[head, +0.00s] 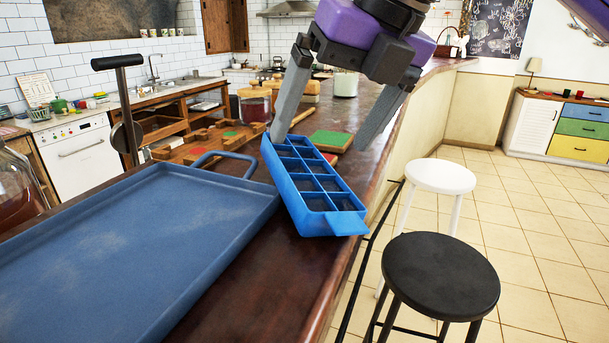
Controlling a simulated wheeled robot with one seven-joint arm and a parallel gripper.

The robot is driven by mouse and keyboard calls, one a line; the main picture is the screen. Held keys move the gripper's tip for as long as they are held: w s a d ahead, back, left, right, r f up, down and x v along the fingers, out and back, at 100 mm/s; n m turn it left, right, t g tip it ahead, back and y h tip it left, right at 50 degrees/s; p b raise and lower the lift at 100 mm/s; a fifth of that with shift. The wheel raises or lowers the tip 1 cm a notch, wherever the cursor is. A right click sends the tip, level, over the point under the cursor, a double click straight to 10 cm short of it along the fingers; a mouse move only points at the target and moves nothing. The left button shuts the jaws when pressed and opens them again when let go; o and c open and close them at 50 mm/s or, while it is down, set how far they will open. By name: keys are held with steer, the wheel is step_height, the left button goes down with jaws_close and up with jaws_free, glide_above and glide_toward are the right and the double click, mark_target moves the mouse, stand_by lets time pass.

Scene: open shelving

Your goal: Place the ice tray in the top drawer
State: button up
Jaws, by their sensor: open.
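The blue ice tray (316,188), with two rows of compartments, sits on the dark wooden counter beside a larger flat blue tray. My gripper (321,140) is open above it. Its left finger comes down at the ice tray's far left corner, and its right finger hangs to the right of the ice tray. I cannot tell whether the left finger touches it. A white cabinet with drawers stands far off at the right wall; its top drawer (586,113) is blue and looks shut, above a green one and a yellow one.
The large blue tray (150,245) fills the counter's left. Wooden boards (205,140) and jars (255,103) stand behind the ice tray. A white stool (440,176) and a black stool (440,275) stand along the counter's right side. Tiled floor (540,225) lies open toward the cabinet.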

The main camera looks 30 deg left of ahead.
mark_target(307, 165)
steer(key=shift+x, duration=3.1)
steer(key=c, duration=2)
steer(key=shift+r, duration=0.1)
steer(key=shift+r, duration=0.1)
step_height(307, 165, up, 20)
steer(key=p, duration=0.3)
